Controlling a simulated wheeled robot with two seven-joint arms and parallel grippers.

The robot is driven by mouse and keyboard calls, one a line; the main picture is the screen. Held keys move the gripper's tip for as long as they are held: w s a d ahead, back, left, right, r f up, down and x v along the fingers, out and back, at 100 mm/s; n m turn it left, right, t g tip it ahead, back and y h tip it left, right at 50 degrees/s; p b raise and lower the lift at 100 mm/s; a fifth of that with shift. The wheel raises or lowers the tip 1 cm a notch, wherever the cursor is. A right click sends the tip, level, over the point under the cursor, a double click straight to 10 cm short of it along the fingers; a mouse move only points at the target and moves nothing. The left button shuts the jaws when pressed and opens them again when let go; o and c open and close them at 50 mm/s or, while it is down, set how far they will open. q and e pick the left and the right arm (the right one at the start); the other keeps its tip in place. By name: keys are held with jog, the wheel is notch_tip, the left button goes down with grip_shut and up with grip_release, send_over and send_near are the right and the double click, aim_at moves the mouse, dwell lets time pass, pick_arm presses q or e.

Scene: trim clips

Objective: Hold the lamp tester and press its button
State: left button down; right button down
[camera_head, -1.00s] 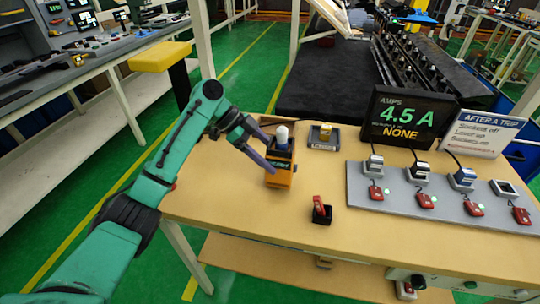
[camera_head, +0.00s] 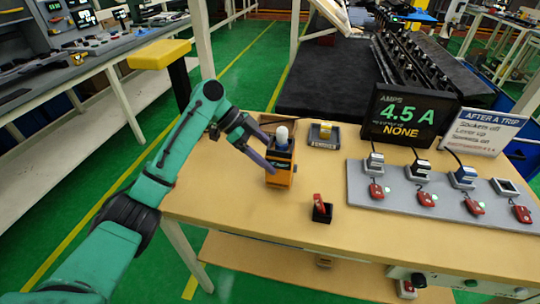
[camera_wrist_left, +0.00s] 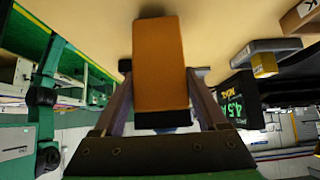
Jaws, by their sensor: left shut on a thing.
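The lamp tester (camera_head: 280,174) is an orange block with a dark upper part and a pale white bulb on top. It stands upright near the left end of the tan table. My left gripper (camera_head: 270,158) is shut on it, with a finger along its side. In the left wrist view the orange body (camera_wrist_left: 158,65) sits between the two fingers (camera_wrist_left: 160,105). I cannot make out the button. I cannot tell whether its base touches the table. My right gripper is not in view.
A small black holder with a red piece (camera_head: 321,209) stands right of the tester. A grey tray with a yellow block (camera_head: 324,135) is behind. A grey panel (camera_head: 400,200) with sockets and red levers lies right, before the display reading 4.5 A (camera_head: 408,116).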

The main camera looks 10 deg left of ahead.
pick_arm(q)
jog(key=shift+f+b, duration=0.35)
jog(key=shift+f, duration=0.4)
dwell(0.8)
jog(key=shift+s+f, duration=0.1)
dwell(0.9)
